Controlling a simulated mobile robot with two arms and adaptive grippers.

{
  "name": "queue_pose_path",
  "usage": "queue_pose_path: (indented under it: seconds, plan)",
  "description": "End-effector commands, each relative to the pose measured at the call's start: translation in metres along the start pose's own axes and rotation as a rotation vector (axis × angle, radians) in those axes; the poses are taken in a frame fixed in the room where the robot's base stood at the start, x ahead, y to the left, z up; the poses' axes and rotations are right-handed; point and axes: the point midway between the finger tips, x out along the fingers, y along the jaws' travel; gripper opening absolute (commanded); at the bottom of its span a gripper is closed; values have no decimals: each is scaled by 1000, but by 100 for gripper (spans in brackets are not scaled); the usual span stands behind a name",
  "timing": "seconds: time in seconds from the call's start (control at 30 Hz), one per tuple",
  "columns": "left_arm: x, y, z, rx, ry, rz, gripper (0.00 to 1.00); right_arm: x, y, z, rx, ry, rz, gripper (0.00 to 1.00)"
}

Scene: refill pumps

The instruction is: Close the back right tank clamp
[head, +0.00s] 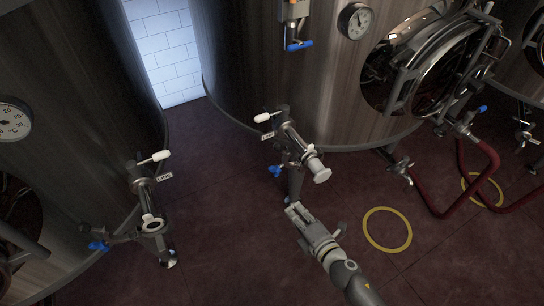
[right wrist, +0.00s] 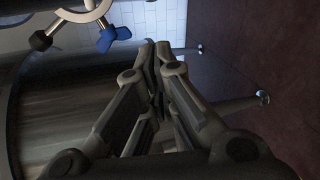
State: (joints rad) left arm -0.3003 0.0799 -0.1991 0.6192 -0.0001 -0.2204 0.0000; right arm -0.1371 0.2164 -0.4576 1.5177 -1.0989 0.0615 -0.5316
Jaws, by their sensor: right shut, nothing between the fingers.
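The large steel tank (head: 270,70) at the back has an outlet pipe (head: 292,135) with a white-handled valve and a tag. Near the pipe's lower end are a clamp with a small white piece (head: 311,150) and a pale round end cap (head: 320,173). Whether this clamp is open or shut is too small to tell. My right gripper (head: 293,211) is shut and empty, below the cap and apart from it. In the right wrist view its fingers (right wrist: 155,55) meet, with a blue handle (right wrist: 112,38) left of them. My left gripper is out of view.
The left tank (head: 75,90) has a similar pipe with a round end (head: 154,224) and a blue handle (head: 98,246). Red hoses (head: 460,200) lie on the right. A yellow floor ring (head: 387,229) is right of my gripper. The floor between the tanks is clear.

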Motion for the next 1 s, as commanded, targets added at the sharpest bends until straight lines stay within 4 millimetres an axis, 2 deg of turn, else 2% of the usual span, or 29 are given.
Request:
queue_pose_path:
  seconds: [0.03,0.1,0.23,0.37,0.47,0.9,0.97,1.0]
  plan:
    - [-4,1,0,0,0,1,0,1,36,-4,-105,23,62,0]
    - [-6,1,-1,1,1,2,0,1,70,-10,-223,42,128,0]
    - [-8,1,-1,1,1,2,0,-2,105,-18,-354,59,198,0]
    - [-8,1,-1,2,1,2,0,1,114,-20,-391,61,217,0]
    - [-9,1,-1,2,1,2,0,11,116,-20,-389,60,216,0]
    - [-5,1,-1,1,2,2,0,89,130,-28,-384,60,216,0]
    - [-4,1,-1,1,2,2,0,98,132,-30,-383,61,215,0]
    - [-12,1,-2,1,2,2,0,93,138,-20,-387,59,213,0]
